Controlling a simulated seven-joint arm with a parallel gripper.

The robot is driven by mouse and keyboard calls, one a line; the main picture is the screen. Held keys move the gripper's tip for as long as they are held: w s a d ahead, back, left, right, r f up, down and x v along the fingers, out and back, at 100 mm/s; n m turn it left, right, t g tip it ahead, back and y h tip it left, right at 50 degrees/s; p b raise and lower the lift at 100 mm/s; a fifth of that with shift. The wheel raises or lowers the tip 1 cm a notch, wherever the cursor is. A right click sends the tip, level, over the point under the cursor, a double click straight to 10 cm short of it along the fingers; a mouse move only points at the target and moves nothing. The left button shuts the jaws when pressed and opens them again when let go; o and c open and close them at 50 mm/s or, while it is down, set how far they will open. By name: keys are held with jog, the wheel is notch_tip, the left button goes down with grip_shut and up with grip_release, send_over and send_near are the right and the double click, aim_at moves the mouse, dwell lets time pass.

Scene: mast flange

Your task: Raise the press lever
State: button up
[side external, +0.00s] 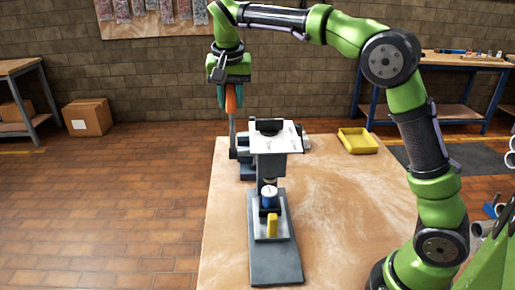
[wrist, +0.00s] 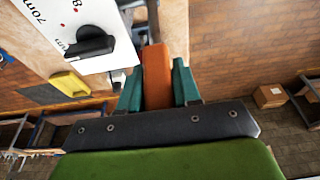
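The press (side external: 268,170) stands on the table, with a dark grey base, a column and a white marked plate (side external: 278,138) on its head. Its lever (side external: 232,135) is a grey bar standing nearly upright at the left side of the head, topped by an orange handle (side external: 231,98). My gripper (side external: 230,100) points down from above, its teal fingers on both sides of the orange handle and seemingly touching it. The wrist view shows the orange handle (wrist: 157,75) between the two fingers (wrist: 157,88). The white plate (wrist: 85,30) is at the upper left there.
A blue-and-white cylinder (side external: 269,196) and a yellow block (side external: 272,224) are on the press base. A yellow tray (side external: 358,141) lies on the wooden table (side external: 340,210) to the right. The table's front right is clear. A cardboard box (side external: 87,117) is on the floor.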

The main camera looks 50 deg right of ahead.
aim_at(231, 111)
jog(key=o, duration=0.4)
jog(key=shift+c, duration=0.2)
jog(key=v, duration=1.2)
jog(key=s+d+f+n+t+y, duration=0.2)
jog(key=s+d+n, duration=0.2)
jog(key=s, duration=0.6)
jog(key=s+a+f+n+t+y, duration=0.1)
jog(key=s+a+f+t+y, duration=0.1)
jog(key=s+f, duration=1.2)
jog(key=shift+a+f+t, duration=0.5)
jog(key=shift+a+f, duration=0.25)
jog(key=shift+a, duration=0.05)
